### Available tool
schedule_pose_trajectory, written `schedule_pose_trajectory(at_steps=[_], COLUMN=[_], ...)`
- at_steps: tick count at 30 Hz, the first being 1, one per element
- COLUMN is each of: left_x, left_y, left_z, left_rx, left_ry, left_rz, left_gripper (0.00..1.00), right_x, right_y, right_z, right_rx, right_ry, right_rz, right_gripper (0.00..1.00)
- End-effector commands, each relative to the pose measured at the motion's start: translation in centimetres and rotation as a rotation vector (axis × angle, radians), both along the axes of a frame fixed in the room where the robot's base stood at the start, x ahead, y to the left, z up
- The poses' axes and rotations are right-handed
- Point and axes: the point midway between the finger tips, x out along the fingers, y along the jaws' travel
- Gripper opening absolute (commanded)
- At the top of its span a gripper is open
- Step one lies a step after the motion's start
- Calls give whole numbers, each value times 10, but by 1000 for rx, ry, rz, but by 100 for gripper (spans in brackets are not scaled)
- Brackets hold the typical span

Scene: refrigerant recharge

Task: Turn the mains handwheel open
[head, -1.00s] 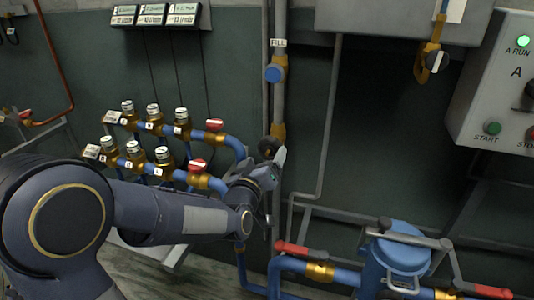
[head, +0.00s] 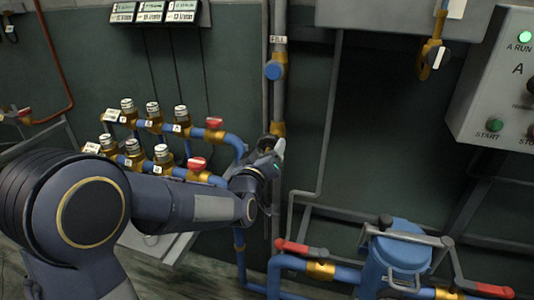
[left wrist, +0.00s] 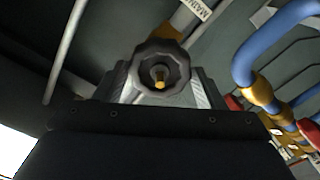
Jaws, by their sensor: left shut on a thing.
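The mains handwheel (left wrist: 160,68) is a dark, lobed wheel with a brass-coloured centre, seen face-on in the left wrist view. A MAINS label (left wrist: 198,9) sits on the pipe behind it. My left gripper (head: 273,157) is at the wheel on the vertical pipe in the head view and hides most of it. In the left wrist view, the fingers of my left gripper (left wrist: 160,92) stand on either side of the wheel, shut on it. How far the wheel is turned cannot be told. My right gripper is not in view.
Blue pipes with red-handled valves (head: 197,164) and several brass fittings (head: 133,150) stand left of the wheel. A blue canister (head: 399,262) with red-handled levers is at lower right. A grey control box (head: 497,100) hangs at right.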

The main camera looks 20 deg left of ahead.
Motion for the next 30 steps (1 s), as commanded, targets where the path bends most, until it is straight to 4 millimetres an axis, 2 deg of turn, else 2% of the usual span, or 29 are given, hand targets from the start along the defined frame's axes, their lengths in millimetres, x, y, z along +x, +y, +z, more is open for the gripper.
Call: schedule_pose_trajectory(at_steps=[11,20,24,25,28,30], left_x=[0,-1,-1,-1,0,0], left_y=[0,0,0,-1,0,0], left_z=[-3,-2,-3,-1,-1,-1], left_rx=[-42,-48,-75,-73,-71,-71], left_ry=[4,6,6,6,5,5], left_rz=[-1,-1,-1,-1,-1,-1], left_gripper=[36,36,36,67,80,80], right_x=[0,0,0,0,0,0], right_y=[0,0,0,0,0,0], right_z=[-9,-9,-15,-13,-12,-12], right_rx=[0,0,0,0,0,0], right_ry=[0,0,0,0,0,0], right_rz=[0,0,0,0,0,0], right_gripper=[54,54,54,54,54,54])
